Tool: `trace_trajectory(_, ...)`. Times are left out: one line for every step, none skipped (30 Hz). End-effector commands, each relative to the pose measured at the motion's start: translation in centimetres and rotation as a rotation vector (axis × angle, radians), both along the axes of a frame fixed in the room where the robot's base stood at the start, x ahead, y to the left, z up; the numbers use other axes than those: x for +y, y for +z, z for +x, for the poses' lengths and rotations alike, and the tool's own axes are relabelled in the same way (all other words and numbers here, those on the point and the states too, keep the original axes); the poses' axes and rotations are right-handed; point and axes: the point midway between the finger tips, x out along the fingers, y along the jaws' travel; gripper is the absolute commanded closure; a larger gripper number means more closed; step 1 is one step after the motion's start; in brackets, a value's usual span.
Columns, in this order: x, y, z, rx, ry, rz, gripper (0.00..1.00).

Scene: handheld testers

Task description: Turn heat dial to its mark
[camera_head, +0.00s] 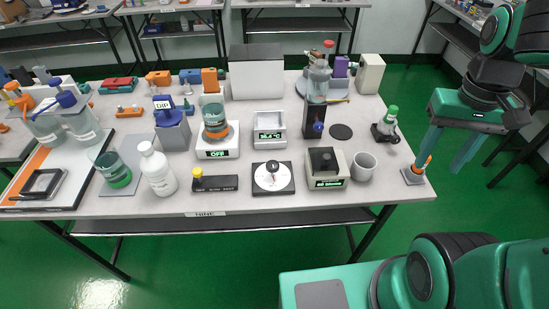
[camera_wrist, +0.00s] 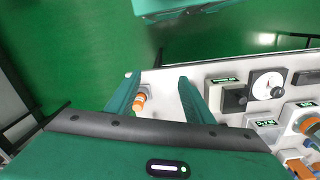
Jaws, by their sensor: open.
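My gripper (camera_head: 443,163) is open and empty at the table's right end, well to the right of the dial. In the wrist view my gripper (camera_wrist: 159,79) has its two green fingers spread, with a small orange-topped piece (camera_wrist: 140,100) seen between them, beside the left finger.
A hotplate reading OFF (camera_head: 217,141) carries a beaker. A green-capped bottle (camera_head: 387,121) stands near the right end.

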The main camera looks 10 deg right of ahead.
Motion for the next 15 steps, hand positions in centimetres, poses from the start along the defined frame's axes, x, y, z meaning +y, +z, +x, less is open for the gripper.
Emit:
trace_trajectory(1.5, 0.1, 2.5, 0.01, 0.107, -0.017, 0.52)
trace_trajectory(2.6, 0.2, 3.9, 0.013, 0.172, -0.025, 0.52)
trace_trajectory(4.3, 0.2, 5.9, 0.018, 0.265, -0.035, 0.52)
trace_trajectory(5.7, 0.1, 7.3, 0.021, 0.337, -0.04, 0.52)
trace_trajectory(7.3, 0.0, 8.7, 0.021, 0.408, -0.044, 0.52)
trace_trajectory(9.7, -0.2, 10.3, 0.024, 0.504, -0.045, 0.52)
trace_trajectory(11.6, -0.5, 11.4, 0.026, 0.574, -0.043, 0.52)
trace_trajectory(13.5, -0.7, 12.3, 0.028, 0.643, -0.04, 0.52)
trace_trajectory(16.1, -1.1, 13.4, 0.027, 0.732, -0.035, 0.52)
trace_trajectory(18.0, -1.4, 14.1, 0.027, 0.794, -0.03, 0.52)
trace_trajectory(19.9, -1.7, 14.6, 0.028, 0.854, -0.023, 0.52)
trace_trajectory(22.4, -2.0, 15.1, 0.027, 0.927, -0.013, 0.52)
trace_trajectory(24.1, -2.3, 15.4, 0.026, 0.977, -0.005, 0.52)
trace_trajectory(25.7, -2.5, 15.5, 0.024, 1.023, 0.003, 0.52)
trace_trajectory(27.5, -2.8, 15.6, 0.023, 1.075, 0.013, 0.52)
